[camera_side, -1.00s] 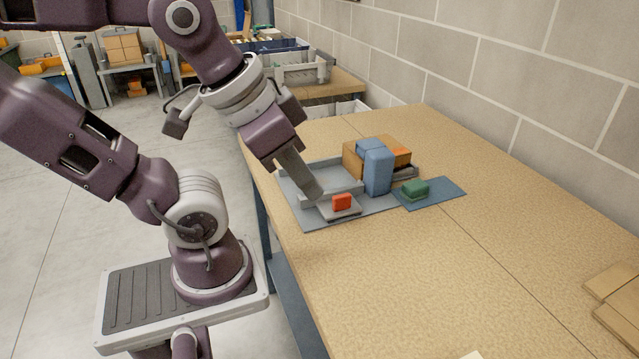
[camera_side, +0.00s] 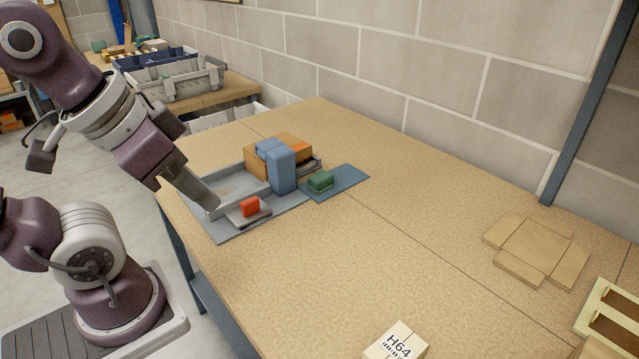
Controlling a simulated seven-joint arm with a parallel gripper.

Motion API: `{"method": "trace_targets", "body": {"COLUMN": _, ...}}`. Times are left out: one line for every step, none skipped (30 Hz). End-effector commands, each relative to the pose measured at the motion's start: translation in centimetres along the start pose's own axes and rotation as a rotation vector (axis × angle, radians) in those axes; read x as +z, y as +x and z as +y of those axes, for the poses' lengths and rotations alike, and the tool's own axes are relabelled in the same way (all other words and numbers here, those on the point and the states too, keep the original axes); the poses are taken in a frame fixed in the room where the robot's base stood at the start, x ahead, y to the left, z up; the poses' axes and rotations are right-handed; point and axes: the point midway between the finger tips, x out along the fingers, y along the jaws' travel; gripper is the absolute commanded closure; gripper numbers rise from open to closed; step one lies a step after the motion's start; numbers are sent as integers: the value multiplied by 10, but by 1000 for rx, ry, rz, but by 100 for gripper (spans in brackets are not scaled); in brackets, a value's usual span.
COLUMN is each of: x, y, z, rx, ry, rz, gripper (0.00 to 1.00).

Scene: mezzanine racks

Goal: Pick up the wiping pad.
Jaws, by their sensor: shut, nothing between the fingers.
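A flat grey pad (camera_side: 243,219) with an upright red block (camera_side: 250,206) on it lies on the grey mat in front of a shallow grey tray. A small green block (camera_side: 320,180) sits on a blue mat to the right. I cannot tell for sure which of these is the wiping pad. My gripper (camera_side: 212,204) is shut and empty. It points down and right, with its tip just left of the grey pad in the picture. Whether the tip touches the pad or tray cannot be told.
The grey tray (camera_side: 222,177) is beside the tip. A blue upright object (camera_side: 282,170) and an orange-brown box (camera_side: 295,142) stand behind the pad. A labelled box (camera_side: 396,343) is at the front and flat cardboard (camera_side: 537,250) at right. The middle of the table (camera_side: 390,245) is clear.

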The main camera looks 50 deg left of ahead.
Motion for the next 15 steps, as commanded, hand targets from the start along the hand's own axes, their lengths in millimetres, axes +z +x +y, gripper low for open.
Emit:
{"method": "trace_targets", "body": {"x": 0, "y": 0, "z": 0, "rx": 0, "ry": 0, "rz": 0, "gripper": 100}}
{"method": "trace_targets", "body": {"x": 0, "y": 0, "z": 0, "rx": 0, "ry": 0, "rz": 0, "gripper": 98}}
{"method": "trace_targets", "body": {"x": 0, "y": 0, "z": 0, "rx": 0, "ry": 0, "rz": 0, "gripper": 90}}
{"method": "trace_targets", "body": {"x": 0, "y": 0, "z": 0, "rx": 0, "ry": 0, "rz": 0, "gripper": 84}}
{"method": "trace_targets", "body": {"x": 0, "y": 0, "z": 0, "rx": 0, "ry": 0, "rz": 0, "gripper": 78}}
{"method": "trace_targets", "body": {"x": 0, "y": 0, "z": 0, "rx": 0, "ry": 0, "rz": 0, "gripper": 71}}
{"method": "trace_targets", "body": {"x": 0, "y": 0, "z": 0, "rx": 0, "ry": 0, "rz": 0, "gripper": 65}}
{"method": "trace_targets", "body": {"x": 0, "y": 0, "z": 0, "rx": 0, "ry": 0, "rz": 0, "gripper": 59}}
{"method": "trace_targets", "body": {"x": 0, "y": 0, "z": 0, "rx": 0, "ry": 0, "rz": 0, "gripper": 51}}
{"method": "trace_targets", "body": {"x": 0, "y": 0, "z": 0, "rx": 0, "ry": 0, "rz": 0, "gripper": 45}}
{"method": "trace_targets", "body": {"x": 0, "y": 0, "z": 0, "rx": 0, "ry": 0, "rz": 0, "gripper": 39}}
{"method": "trace_targets", "body": {"x": 0, "y": 0, "z": 0, "rx": 0, "ry": 0, "rz": 0, "gripper": 33}}
{"method": "trace_targets", "body": {"x": 0, "y": 0, "z": 0, "rx": 0, "ry": 0, "rz": 0, "gripper": 33}}
{"method": "trace_targets", "body": {"x": 0, "y": 0, "z": 0, "rx": 0, "ry": 0, "rz": 0, "gripper": 33}}
{"method": "trace_targets", "body": {"x": 0, "y": 0, "z": 0, "rx": 0, "ry": 0, "rz": 0, "gripper": 33}}
